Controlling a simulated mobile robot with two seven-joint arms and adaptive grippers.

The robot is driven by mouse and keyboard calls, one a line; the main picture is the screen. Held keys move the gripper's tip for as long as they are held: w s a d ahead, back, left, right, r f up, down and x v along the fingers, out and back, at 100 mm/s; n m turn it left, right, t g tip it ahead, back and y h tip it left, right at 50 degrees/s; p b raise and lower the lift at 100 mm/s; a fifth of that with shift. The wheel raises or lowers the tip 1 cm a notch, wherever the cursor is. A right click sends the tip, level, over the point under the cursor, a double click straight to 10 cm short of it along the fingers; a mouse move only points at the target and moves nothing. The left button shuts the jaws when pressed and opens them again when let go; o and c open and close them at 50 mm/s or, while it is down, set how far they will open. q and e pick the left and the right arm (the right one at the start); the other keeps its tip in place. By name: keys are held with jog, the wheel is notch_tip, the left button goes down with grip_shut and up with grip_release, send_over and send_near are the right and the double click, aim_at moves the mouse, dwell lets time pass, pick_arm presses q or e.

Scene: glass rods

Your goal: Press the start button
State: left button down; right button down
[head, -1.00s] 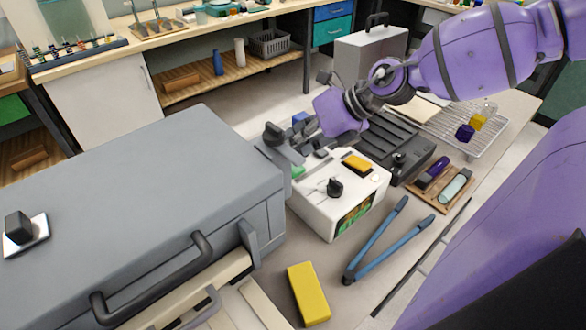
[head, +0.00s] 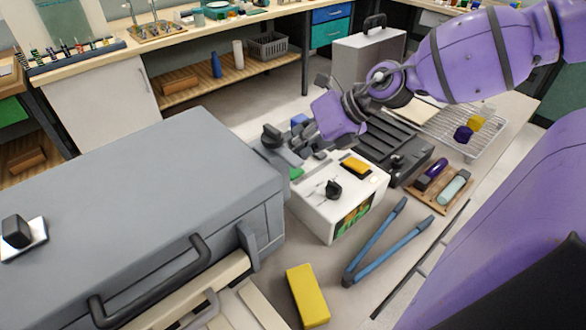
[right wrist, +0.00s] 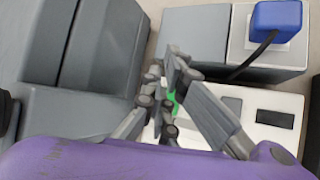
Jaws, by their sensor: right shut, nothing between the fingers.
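In the right wrist view the green button (right wrist: 171,104) shows between the finger links. My right gripper (right wrist: 173,62) is shut and empty, its fingers over that end of the device. Whether the fingertips touch the button is hidden. My left gripper is not in view.
A large grey case (head: 130,195) stands close left of the device. A yellow piece (head: 355,165) sits on the device top. A dark ribbed unit (head: 390,140) stands behind right. Blue-handled tongs (head: 385,250) and a yellow block (head: 307,295) lie in front. A wire rack (head: 480,140) is at right.

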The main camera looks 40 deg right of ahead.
jog(key=shift+f, duration=0.1)
dwell(0.4)
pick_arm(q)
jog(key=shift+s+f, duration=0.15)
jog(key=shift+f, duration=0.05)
pick_arm(e)
jog(key=shift+f, duration=0.35)
pick_arm(q)
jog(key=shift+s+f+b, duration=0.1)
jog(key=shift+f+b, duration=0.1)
jog(key=shift+b, duration=0.1)
pick_arm(e)
jog(key=shift+f, duration=0.5)
jog(key=shift+r, duration=0.15)
dwell(0.3)
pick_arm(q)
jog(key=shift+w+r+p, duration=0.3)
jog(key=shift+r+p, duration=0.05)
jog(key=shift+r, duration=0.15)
pick_arm(e)
jog(key=shift+r, duration=0.8)
